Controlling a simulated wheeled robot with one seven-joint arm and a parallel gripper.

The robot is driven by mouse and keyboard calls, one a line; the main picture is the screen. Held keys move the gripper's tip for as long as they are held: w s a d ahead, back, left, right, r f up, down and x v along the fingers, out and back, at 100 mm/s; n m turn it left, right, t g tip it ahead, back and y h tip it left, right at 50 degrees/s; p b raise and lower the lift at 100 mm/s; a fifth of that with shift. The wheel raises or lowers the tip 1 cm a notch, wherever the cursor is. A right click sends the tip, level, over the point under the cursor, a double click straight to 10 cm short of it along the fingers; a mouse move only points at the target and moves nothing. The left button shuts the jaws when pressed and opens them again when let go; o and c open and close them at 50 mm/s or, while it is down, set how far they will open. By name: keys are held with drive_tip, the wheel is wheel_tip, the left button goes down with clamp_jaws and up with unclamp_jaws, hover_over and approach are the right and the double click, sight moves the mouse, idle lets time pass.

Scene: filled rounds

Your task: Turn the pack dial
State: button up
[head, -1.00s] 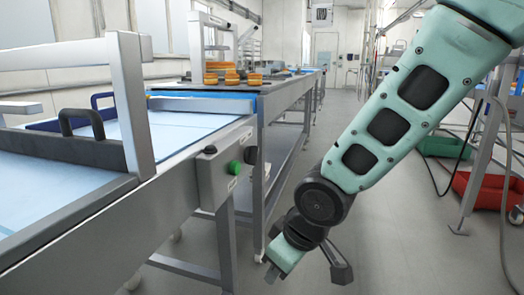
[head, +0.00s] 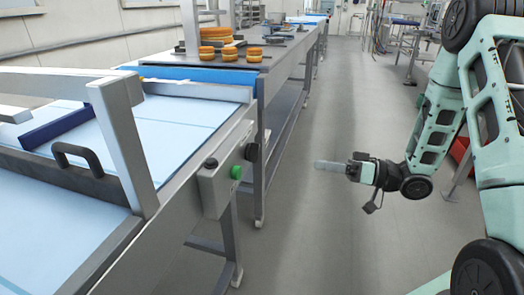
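A control box (head: 216,182) is fixed to the side of the near conveyor. It carries a green button (head: 236,172), a small black knob (head: 210,163) and a larger black knob (head: 251,152), which looks like the dial. I cannot read any label on them. My gripper (head: 322,165) is to the right of the box, over the aisle, apart from the knobs and touching nothing. Its fingers point left, toward the box. I see it from the side, so the gap between the fingers is not visible.
The near conveyor (head: 190,120) has a blue belt, a metal frame post and a black handle (head: 85,160). Behind it, a table (head: 285,50) holds stacked orange-brown rounds (head: 215,40). The grey aisle floor (head: 320,230) is clear between the conveyor and my arm.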

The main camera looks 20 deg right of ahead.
sight(253, 152)
drive_tip(key=x, duration=1.6)
drive_tip(key=shift+a, duration=0.25)
drive_tip(key=shift+w+f, duration=0.1)
drive_tip(key=shift+w, duration=0.05)
clamp_jaws()
